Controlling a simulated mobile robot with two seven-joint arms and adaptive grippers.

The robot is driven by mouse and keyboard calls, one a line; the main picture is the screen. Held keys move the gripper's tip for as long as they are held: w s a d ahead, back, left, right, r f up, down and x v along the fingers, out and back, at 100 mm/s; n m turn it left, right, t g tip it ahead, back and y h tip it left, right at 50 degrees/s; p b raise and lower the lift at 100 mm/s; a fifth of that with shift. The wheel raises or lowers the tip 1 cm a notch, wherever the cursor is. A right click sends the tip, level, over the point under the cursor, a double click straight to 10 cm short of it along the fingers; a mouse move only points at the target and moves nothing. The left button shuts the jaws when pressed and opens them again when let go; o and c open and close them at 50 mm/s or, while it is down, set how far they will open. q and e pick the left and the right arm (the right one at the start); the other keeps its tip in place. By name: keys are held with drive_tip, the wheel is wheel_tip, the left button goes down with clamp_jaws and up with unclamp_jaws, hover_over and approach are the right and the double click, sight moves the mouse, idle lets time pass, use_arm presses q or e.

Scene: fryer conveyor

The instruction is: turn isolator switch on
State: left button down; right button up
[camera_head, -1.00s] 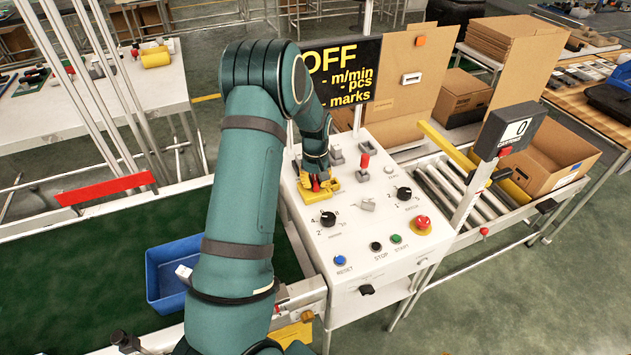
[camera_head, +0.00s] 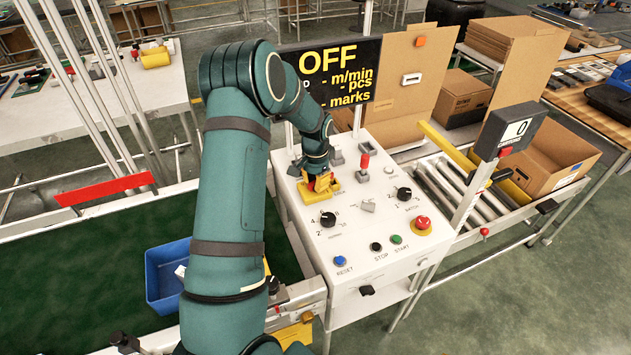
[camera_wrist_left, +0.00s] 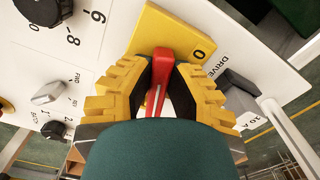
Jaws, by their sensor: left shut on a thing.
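The isolator switch has a yellow plate (camera_wrist_left: 178,30) and a red handle (camera_wrist_left: 161,66), and sits at the upper left of the white control panel. In the wrist view a "0" is printed on the plate and "DRIVE" on the panel beside it. My left gripper (camera_wrist_left: 160,82) is shut on the red handle, with one yellow-padded finger on each side. In the head view my left gripper (camera_head: 322,184) is over the yellow plate (camera_head: 308,197) and hides most of the handle. A black display (camera_head: 338,75) behind the panel reads OFF. My right gripper is not in view.
The white panel (camera_head: 310,233) carries black knobs, a red emergency button (camera_head: 422,223), a blue reset button (camera_head: 340,261), stop and start buttons, and a red-tipped lever (camera_head: 364,162). A blue bin (camera_head: 165,275) stands at the left on the green belt. A roller conveyor lies at the right.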

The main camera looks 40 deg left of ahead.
sight(315, 181)
use_arm(q)
drive_tip(key=shift+s+f+m, duration=0.1)
drive_tip(key=shift+m, duration=1.6)
drive_tip(key=c, duration=0.9)
unclamp_jaws()
drive_tip(key=shift+r, duration=0.5)
wheel_tip(315, 181, up, 11)
